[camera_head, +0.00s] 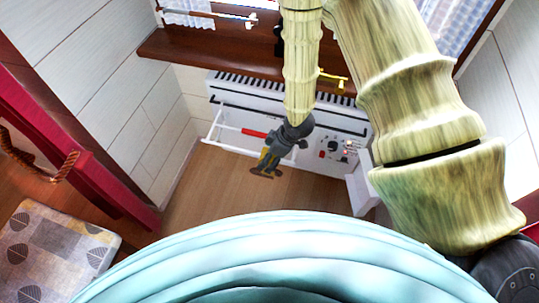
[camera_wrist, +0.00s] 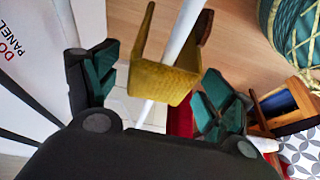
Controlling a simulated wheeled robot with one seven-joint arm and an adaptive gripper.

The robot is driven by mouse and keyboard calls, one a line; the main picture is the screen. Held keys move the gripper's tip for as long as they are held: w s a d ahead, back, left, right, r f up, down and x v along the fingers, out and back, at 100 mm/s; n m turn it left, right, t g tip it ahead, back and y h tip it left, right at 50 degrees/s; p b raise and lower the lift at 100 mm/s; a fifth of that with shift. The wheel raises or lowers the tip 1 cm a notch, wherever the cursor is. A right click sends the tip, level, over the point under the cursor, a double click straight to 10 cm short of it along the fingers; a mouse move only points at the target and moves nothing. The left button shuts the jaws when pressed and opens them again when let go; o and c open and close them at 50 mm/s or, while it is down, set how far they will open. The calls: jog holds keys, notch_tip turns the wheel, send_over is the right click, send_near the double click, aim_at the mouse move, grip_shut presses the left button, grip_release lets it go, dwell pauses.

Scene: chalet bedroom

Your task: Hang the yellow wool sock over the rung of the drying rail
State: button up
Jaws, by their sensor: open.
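The yellow wool sock (camera_wrist: 160,82) is draped over the white rung (camera_wrist: 183,32) of the drying rail in the wrist view. The rung passes under its fold and shows again below it. A dark brown end of the sock (camera_wrist: 204,28) sticks up on the right. My gripper (camera_wrist: 160,90) is open, with its teal-padded fingers apart on either side of the sock. In the head view my gripper (camera_head: 269,163) is at the rail (camera_head: 225,128), in front of the white heater. Only a little yellow shows there, and the sock is mostly hidden.
The white heater (camera_head: 225,92) stands under a brown sill (camera_head: 190,50). A red piece (camera_head: 254,133) lies along the rail left of my gripper. A red post (camera_head: 75,155) with rope and a patterned cushion (camera_head: 50,245) are at the left. Bare wooden floor (camera_head: 210,190) lies below.

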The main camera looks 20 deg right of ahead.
jog(key=v, duration=1.2)
dwell(0.3)
jog(key=s+f+m+h+p, duration=0.1)
jog(key=s+f+m+p, duration=0.1)
jog(key=s, duration=0.6)
jog(key=s+d+f+m+g+h+p, duration=0.1)
jog(key=s+f+m+p, duration=0.2)
jog(key=s, duration=0.5)
jog(key=s+d+f+m+g+h+p, duration=0.1)
jog(key=s+f+m+p, duration=0.2)
jog(key=s+m, duration=0.3)
jog(key=s+p, duration=0.1)
jog(key=s, duration=0.2)
jog(key=shift+m+h+p, duration=0.3)
jog(key=shift+h+p, duration=0.05)
jog(key=shift+h, duration=0.05)
